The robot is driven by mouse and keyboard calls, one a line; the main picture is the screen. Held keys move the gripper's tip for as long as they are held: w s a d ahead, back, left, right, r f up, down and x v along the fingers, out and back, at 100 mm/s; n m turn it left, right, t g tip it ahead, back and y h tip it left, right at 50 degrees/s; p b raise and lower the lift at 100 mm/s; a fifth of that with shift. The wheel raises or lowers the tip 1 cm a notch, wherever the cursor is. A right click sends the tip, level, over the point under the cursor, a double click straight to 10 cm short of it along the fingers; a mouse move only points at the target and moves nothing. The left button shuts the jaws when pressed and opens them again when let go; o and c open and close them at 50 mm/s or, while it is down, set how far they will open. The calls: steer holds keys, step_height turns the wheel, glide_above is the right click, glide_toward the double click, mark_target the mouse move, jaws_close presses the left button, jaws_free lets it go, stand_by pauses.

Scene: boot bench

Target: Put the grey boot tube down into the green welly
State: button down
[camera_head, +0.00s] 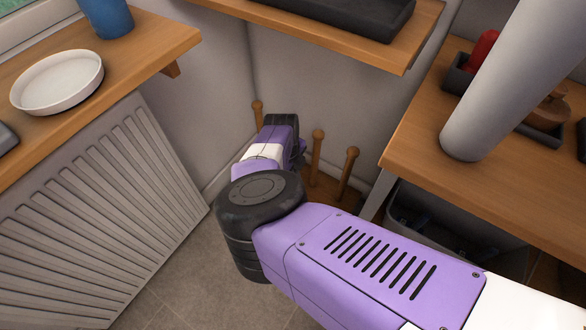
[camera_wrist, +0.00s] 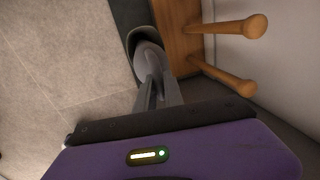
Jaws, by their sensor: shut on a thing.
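In the wrist view my gripper (camera_wrist: 157,82) is shut on the grey boot tube (camera_wrist: 149,56), a smooth grey piece just beyond the fingertips. The green welly (camera_wrist: 128,14) shows as a dark green-grey shaft at the top of the wrist view. Its open rim surrounds the far part of the tube; I cannot tell how deep the tube sits. The fingers are at the near side of the welly's opening. In the head view my own arm hides the fingers, the tube and the welly.
Wooden pegs (camera_wrist: 225,78) stick up from a wooden board (camera_wrist: 178,38) right beside the welly; more pegs (camera_head: 317,150) show in the head view. A ribbed radiator (camera_head: 100,210) stands left, a wooden bench (camera_head: 420,150) right, and a shelf (camera_head: 300,27) above. Tiled floor (camera_wrist: 60,60) is clear.

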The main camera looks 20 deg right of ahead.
step_height(320, 180, down, 10)
steer(key=b, duration=0.6)
stand_by(1.2)
steer(key=shift+r, duration=0.1)
steer(key=c, duration=1.4)
jaws_free()
steer(key=shift+o, duration=0.2)
step_height(320, 180, up, 9)
steer(key=p, duration=1)
steer(key=shift+d, duration=0.1)
